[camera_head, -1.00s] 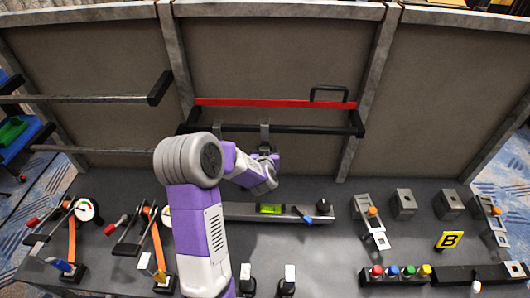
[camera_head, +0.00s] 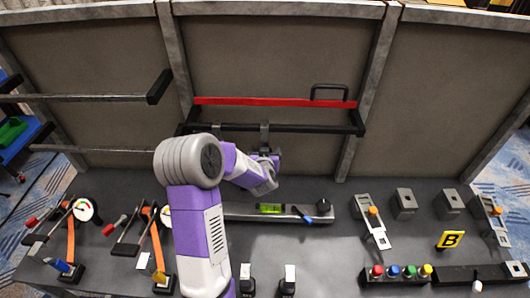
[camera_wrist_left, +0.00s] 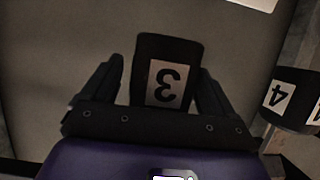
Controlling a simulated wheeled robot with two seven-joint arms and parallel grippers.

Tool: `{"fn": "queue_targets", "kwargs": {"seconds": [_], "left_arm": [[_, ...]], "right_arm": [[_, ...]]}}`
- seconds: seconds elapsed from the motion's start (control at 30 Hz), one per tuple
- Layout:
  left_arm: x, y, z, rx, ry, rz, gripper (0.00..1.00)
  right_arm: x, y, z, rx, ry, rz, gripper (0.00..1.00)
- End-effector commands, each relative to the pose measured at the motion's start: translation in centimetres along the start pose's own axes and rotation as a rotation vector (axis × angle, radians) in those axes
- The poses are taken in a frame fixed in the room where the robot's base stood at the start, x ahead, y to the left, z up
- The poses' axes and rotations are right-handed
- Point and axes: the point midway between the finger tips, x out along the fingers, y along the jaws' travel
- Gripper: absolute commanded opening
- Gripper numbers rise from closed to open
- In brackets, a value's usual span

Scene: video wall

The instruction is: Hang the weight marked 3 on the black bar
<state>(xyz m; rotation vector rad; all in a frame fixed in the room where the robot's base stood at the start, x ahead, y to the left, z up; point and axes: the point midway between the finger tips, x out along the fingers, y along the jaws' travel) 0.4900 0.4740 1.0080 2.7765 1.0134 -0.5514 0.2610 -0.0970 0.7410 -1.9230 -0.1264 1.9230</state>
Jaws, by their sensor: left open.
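The weight marked 3 (camera_wrist_left: 166,72) is a black block with a white label, upside down in the left wrist view. It stands between the two spread fingers of my left gripper (camera_wrist_left: 158,85), with small gaps at its sides. In the head view my left gripper (camera_head: 268,165) is just below the black bar (camera_head: 315,129), and the weight there is mostly hidden. A grey hook (camera_head: 264,131) is on the bar directly above the gripper. The weight marked 4 (camera_wrist_left: 291,96) is at the right of the wrist view. My right gripper is not in view.
A red bar (camera_head: 270,102) runs above the black bar. A second grey hook (camera_head: 222,128) is on the bar to the left. A grey rail with a green level (camera_head: 270,208) lies below on the table. Two dark blocks with white labels (camera_head: 288,284) stand at the front.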

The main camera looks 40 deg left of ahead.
Motion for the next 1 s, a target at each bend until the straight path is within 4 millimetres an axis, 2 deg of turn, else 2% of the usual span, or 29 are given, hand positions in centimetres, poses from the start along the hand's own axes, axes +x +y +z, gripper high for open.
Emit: {"fn": "queue_targets", "kwargs": {"seconds": [0.17, 0.4, 0.6, 0.9, 1.0], "left_arm": [[-0.9, 0.0, 0.1, 0.001, -0.003, 0.000, 0.87], [-4.8, 0.0, -0.1, 0.001, 0.003, 0.001, 0.87], [-7.1, 0.0, -0.1, -0.001, 0.003, 0.000, 0.87], [-7.6, 0.0, -0.1, 0.000, 0.003, -0.001, 0.87], [-7.9, 0.0, -0.9, 0.000, 0.003, -0.001, 0.87]], "right_arm": [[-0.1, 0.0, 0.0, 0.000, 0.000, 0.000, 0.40], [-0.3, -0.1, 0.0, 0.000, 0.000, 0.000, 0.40], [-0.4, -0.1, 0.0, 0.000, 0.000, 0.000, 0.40], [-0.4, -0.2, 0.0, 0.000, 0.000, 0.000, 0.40], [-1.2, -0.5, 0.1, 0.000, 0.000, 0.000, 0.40]]}}
